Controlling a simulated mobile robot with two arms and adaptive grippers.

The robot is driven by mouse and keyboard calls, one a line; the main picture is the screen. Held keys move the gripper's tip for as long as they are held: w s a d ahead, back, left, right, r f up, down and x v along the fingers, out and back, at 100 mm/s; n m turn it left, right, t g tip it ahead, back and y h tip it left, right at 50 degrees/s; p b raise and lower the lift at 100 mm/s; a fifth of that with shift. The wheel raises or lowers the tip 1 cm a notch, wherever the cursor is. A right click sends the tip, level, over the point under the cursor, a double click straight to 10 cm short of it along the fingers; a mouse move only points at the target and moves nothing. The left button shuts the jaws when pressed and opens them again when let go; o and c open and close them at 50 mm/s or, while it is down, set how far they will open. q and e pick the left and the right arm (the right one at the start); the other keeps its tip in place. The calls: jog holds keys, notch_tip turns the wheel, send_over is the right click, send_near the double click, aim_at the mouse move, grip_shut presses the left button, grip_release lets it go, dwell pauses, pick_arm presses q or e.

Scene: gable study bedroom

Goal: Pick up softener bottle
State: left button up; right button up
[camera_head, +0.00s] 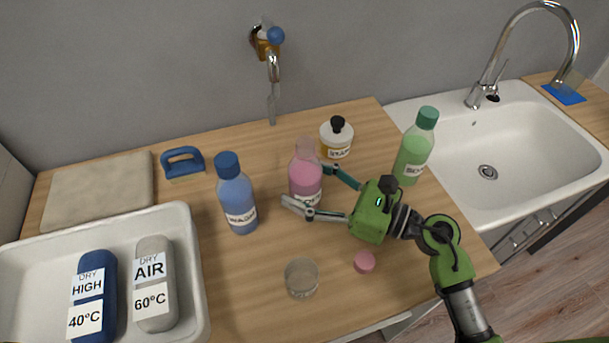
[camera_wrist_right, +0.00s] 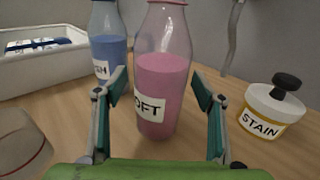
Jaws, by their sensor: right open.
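The softener bottle (camera_head: 304,178) is clear with pink liquid and a white label. It stands upright and uncapped on the wooden counter. In the right wrist view the bottle (camera_wrist_right: 162,85) is centred, its label reading "OFT", with the top cut off. My right gripper (camera_head: 322,190) is open and reaches in from the right, with its fingers at either side of the bottle's body. In the wrist view the open fingers (camera_wrist_right: 160,90) appear left and right of the bottle, with a gap on each side. A pink cap (camera_head: 364,262) lies on the counter. My left gripper is not in view.
A blue bottle (camera_head: 237,195) stands left of the pink one, a green bottle (camera_head: 414,148) right, and a stain jar (camera_head: 336,138) behind. A clear cup (camera_head: 301,277) is in front. A white tray (camera_head: 196,262) holds labelled items. A sink (camera_head: 515,145) is at right.

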jog(key=shift+w+a, duration=0.1)
jog(key=shift+a, duration=0.05)
jog(key=c, duration=1.5)
jog(key=shift+r, duration=0.15)
